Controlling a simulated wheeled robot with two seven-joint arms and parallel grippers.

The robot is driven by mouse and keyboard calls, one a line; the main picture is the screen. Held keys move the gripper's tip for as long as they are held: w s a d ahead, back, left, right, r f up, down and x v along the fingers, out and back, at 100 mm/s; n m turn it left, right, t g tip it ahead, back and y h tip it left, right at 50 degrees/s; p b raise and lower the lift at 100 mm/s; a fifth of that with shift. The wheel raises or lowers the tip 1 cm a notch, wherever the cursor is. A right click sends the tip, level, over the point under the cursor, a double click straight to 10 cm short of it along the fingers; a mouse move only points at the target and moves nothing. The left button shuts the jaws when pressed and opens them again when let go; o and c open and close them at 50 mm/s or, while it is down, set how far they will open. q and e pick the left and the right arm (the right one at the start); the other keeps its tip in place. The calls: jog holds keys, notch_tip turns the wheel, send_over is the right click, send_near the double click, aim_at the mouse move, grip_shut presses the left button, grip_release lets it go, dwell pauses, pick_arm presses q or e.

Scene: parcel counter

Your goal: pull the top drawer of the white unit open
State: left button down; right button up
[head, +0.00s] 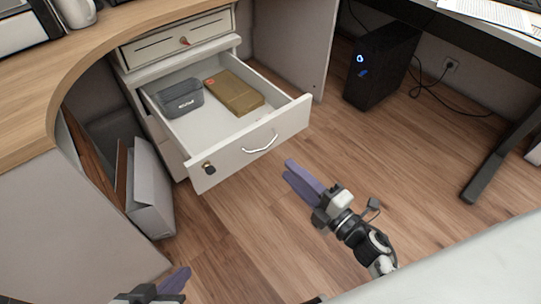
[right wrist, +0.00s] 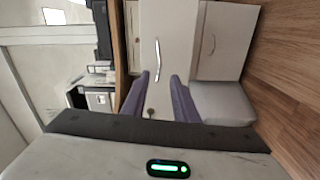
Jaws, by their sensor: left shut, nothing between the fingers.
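The white drawer unit (head: 165,155) stands under the curved counter. Its top drawer (head: 290,118) is pulled well out and shows its inside. A curved metal handle (head: 261,144) and a dark lock (head: 209,168) are on its front. The handle also shows in the right wrist view (right wrist: 157,60). My right gripper (head: 288,170) is in front of the drawer, apart from the handle. In the right wrist view its purple fingers (right wrist: 163,95) are spread and empty. My left gripper (head: 182,277) is shut at the bottom edge, partly cut off, away from the unit.
A dark grey box (head: 180,98) and a brown box (head: 235,92) lie in the drawer. A grey bin-like box (head: 150,190) stands left of the unit. A black computer (head: 378,65) stands at right. The middle floor is clear.

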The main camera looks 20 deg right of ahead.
aim_at(267, 148)
jog(key=b+x, duration=0.1)
jog(key=x, duration=0.8)
jog(key=shift+c, duration=0.6)
grip_shut()
dwell(0.6)
